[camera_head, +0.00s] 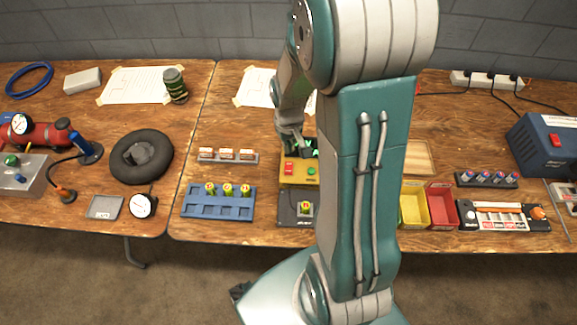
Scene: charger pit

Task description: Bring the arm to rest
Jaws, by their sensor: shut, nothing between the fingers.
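My arm rises from the bottom of the head view, bends at the top and reaches down over the wooden table (275,215). My gripper (308,150) is shut and empty. It is small in the view and sits just above or at the far edge of a yellow panel (297,178) with a red and a green button. I cannot tell whether it touches the panel. A dark base with one battery-like cell (305,208) lies in front of the panel. My upright arm link hides the table to the right of the panel.
Left of the panel are a blue rack (215,207) with several cells and a grey strip (230,160) of small blocks. Right of my arm are yellow (413,209) and red bins (443,206), a tester (503,216) and a blue box (548,140). A tire (158,171) lies left.

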